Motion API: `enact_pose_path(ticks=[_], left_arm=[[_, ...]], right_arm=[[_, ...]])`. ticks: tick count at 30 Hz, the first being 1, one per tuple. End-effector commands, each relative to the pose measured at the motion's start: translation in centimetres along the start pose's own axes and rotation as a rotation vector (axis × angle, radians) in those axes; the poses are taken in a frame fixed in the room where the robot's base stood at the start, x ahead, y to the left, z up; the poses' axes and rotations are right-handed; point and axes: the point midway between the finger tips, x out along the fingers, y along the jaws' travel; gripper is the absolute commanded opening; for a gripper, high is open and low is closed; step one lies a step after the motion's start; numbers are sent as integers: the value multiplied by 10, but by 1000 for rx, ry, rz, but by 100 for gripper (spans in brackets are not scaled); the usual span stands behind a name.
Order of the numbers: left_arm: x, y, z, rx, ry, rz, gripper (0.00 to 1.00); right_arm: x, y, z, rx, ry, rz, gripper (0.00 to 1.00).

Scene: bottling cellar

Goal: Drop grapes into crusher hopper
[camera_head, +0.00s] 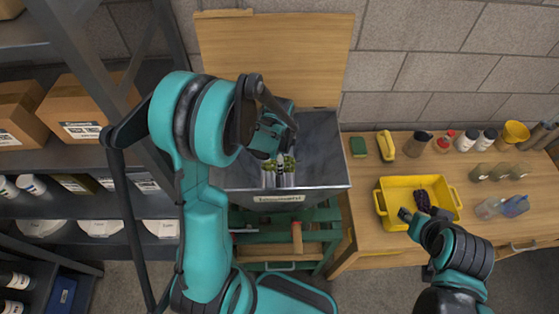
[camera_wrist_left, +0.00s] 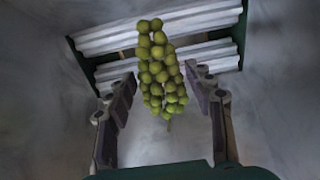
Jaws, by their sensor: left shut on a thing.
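A bunch of green grapes (camera_head: 289,164) is at my left gripper (camera_head: 279,170), over the open grey metal hopper (camera_head: 330,150) of the crusher. Ribbed metal rollers (camera_wrist_left: 205,58) show behind and below the bunch at the hopper's bottom. My left arm hides the hopper's left part in the head view. My right gripper (camera_head: 408,215) is at the front edge of a yellow crate; its fingers are too small to tell open or shut.
The yellow crate (camera_head: 393,183) holds a dark bunch of grapes (camera_head: 423,201) on the wooden bench (camera_head: 370,248). Jars, bottles and a yellow funnel (camera_head: 515,132) stand at the bench's right. A raised wooden lid (camera_head: 300,60) stands behind the hopper. Shelves with boxes (camera_head: 85,115) are at left.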

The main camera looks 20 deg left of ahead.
Motion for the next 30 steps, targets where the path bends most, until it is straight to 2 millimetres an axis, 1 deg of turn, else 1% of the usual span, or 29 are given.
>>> enact_pose_path(ticks=[7, 8, 9, 10, 19, 22, 26, 30], left_arm=[[0, 0, 0, 0, 0, 0, 37], [0, 0, 0, 0, 0, 0, 58], [0, 0, 0, 0, 0, 0, 69], [0, 0, 0, 0, 0, 0, 77], [0, 0, 0, 0, 0, 0, 77], [-6, 0, 0, 0, 0, 0, 77], [-25, 0, 0, 0, 0, 0, 77], [-56, 0, 0, 0, 0, 0, 77]], right_arm=[[0, 0, 0, 0, 0, 0, 40], [0, 0, 0, 0, 0, 0, 40], [0, 0, 0, 0, 0, 0, 40], [0, 0, 0, 0, 0, 0, 40], [0, 0, 0, 0, 0, 0, 40], [0, 0, 0, 0, 0, 0, 40], [0, 0, 0, 0, 0, 0, 40], [0, 0, 0, 0, 0, 0, 40]])
